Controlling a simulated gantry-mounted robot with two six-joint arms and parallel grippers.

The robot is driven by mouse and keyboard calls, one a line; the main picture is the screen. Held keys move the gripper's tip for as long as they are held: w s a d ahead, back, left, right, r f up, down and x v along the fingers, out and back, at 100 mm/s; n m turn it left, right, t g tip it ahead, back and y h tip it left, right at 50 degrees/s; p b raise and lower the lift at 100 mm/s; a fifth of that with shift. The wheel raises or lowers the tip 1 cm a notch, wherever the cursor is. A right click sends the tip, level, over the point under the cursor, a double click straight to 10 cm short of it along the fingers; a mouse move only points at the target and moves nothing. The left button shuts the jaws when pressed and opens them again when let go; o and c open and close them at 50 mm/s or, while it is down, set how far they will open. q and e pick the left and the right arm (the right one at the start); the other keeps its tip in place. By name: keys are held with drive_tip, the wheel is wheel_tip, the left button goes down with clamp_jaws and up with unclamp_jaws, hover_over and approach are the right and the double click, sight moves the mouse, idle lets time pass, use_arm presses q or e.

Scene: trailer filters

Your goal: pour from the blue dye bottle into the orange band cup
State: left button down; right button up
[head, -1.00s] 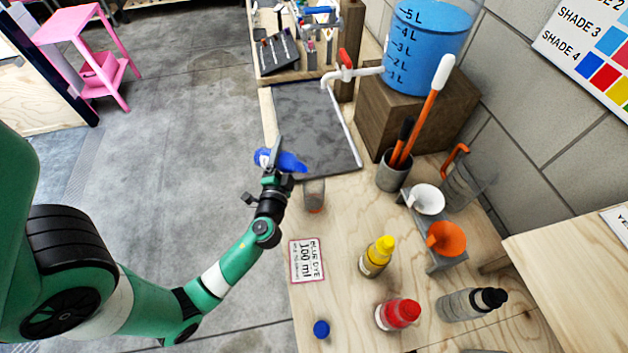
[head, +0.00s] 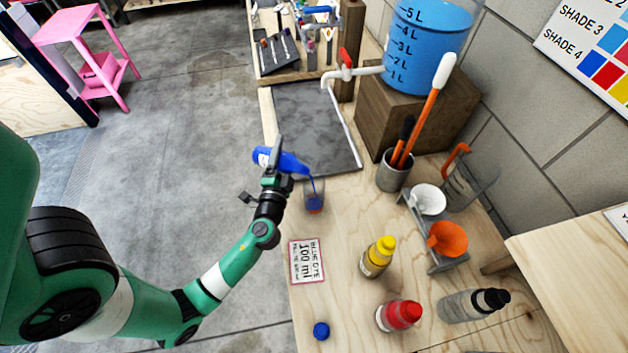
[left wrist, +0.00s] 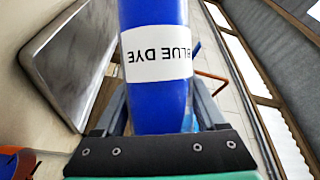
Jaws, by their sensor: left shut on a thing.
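The blue dye bottle (head: 290,162) is tilted in my left gripper (head: 276,160), its mouth pointing right and down. A blue stream runs from its mouth into the orange band cup (head: 314,197), a clear cup standing on the table with blue liquid inside. In the left wrist view the bottle (left wrist: 155,95) shows its BLUE DYE label upside down between the fingers. The left gripper is shut on the bottle, above the table's left edge. The blue cap (head: 321,330) lies on the table near the front. My right gripper is not in view.
A card (head: 307,261) reads BLUE DYE 100 ml.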

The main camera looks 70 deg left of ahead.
use_arm(q)
drive_tip(key=shift+w+d+r+m+t+y+b, duration=0.15)
drive_tip(key=shift+r+m+t+y+b, duration=0.1)
drive_tip(key=shift+r+m, duration=0.25)
drive_tip(key=shift+w+d+r+m+t+y+b, duration=0.1)
drive_tip(key=shift+d+r+m+t+y+b, duration=0.1)
drive_tip(key=shift+r+m, duration=0.25)
idle(2.3)
